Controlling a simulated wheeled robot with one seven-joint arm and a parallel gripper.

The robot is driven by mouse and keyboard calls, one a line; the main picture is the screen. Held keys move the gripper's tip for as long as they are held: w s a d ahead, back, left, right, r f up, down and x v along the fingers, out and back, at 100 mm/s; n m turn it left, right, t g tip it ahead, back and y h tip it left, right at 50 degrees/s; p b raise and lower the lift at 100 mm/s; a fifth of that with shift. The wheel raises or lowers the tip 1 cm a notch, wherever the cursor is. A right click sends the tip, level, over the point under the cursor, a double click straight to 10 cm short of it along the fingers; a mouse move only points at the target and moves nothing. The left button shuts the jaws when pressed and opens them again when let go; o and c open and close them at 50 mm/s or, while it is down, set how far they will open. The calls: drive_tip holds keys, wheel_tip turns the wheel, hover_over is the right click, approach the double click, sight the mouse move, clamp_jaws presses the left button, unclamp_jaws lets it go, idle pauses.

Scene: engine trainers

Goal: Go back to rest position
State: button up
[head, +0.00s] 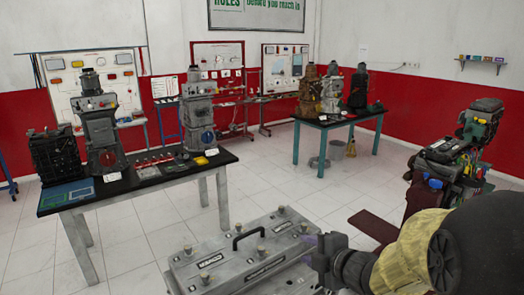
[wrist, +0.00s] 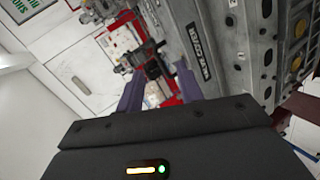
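My gripper (head: 308,243) shows at the lower right of the head view, at the end of my dark and yellowish arm. It is beside the right end of a grey metal engine cover (head: 205,279) with a black handle on top. In the wrist view my gripper (wrist: 158,72) has two purple fingers standing apart with a gap between them, and nothing is held. The grey cover (wrist: 222,75) runs along the right finger's side there; whether they touch cannot be told.
A black-topped table (head: 130,180) with engine models stands at the left. A teal-legged table (head: 340,120) with more models stands at the back. A cluttered dark engine unit (head: 462,150) stands at the right. The tiled floor (head: 270,185) between the tables is mostly clear.

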drive_tip(key=s+d+f+m+g+h, duration=0.1)
drive_tip(key=s+f+m+g+h, duration=0.2)
drive_tip(key=s+m, duration=0.4)
drive_tip(key=s+d+f+m+g+h, duration=0.1)
drive_tip(key=s+f+m+g+h, duration=0.2)
drive_tip(key=m, duration=1.1)
drive_tip(key=s+f+g, duration=0.3)
drive_tip(key=s+f, duration=0.1)
drive_tip(key=shift+d+f, duration=0.3)
drive_tip(key=shift+f, duration=0.1)
drive_tip(key=shift+o, duration=0.2)
idle(0.4)
